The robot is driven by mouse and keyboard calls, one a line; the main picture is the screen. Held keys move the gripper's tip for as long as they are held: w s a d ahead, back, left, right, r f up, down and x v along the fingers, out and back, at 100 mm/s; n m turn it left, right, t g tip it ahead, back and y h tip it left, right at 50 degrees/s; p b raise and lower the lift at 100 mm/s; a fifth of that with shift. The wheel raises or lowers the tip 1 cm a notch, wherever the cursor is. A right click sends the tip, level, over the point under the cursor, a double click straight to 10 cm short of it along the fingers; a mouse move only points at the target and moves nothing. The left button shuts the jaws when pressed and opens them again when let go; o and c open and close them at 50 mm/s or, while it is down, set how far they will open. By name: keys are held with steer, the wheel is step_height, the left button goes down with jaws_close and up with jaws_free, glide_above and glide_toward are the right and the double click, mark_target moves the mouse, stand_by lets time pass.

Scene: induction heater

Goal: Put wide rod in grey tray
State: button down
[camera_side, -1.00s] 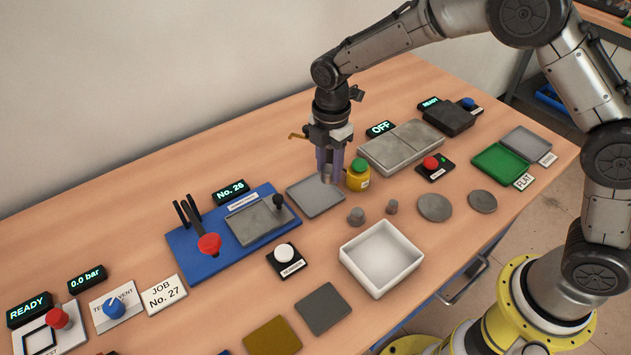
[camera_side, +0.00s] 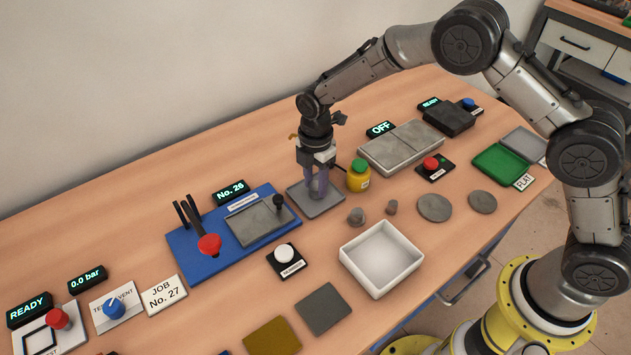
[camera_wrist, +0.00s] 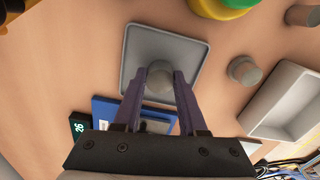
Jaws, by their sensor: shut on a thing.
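My gripper (camera_side: 318,192) points straight down over the grey tray (camera_side: 334,201), a flat, shallow plate with a low rim. In the wrist view my gripper (camera_wrist: 160,74) is shut on a round grey rod (camera_wrist: 160,84), which I take to be the wide rod. The rod is between the two purple fingers and inside the outline of the grey tray (camera_wrist: 180,42). It is at or very near the tray floor; I cannot tell if it touches. In the side view the fingers mostly hide the rod.
A yellow pot with a green top (camera_side: 358,176) stands close to the tray's right. Two smaller grey rods (camera_side: 356,216) (camera_side: 392,207) and two grey discs (camera_side: 434,207) stand to the right. A blue fixture (camera_side: 200,262) lies left. A white bin (camera_side: 382,258) is in front.

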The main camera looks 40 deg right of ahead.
steer(key=shift+c, duration=2.3)
jaws_free()
steer(key=shift+f, duration=0.1)
step_height(320, 180, up, 11)
step_height(320, 180, up, 8)
steer(key=r+m+t, duration=0.1)
steer(key=m, duration=0.3)
glide_above(316, 185)
steer(key=s+d, duration=0.4)
steer(key=s+d+r+m+t, duration=0.2)
steer(key=s+d+r+m, duration=0.35)
steer(key=s, duration=0.45)
steer(key=s+d+m+t, duration=0.2)
steer(key=s+d+m, duration=0.3)
steer(key=s+m, duration=0.5)
steer(key=s, duration=0.7)
steer(key=shift+s+d+f+t, duration=0.15)
steer(key=shift+s+f+t, duration=0.15)
steer(key=shift+f, duration=0.05)
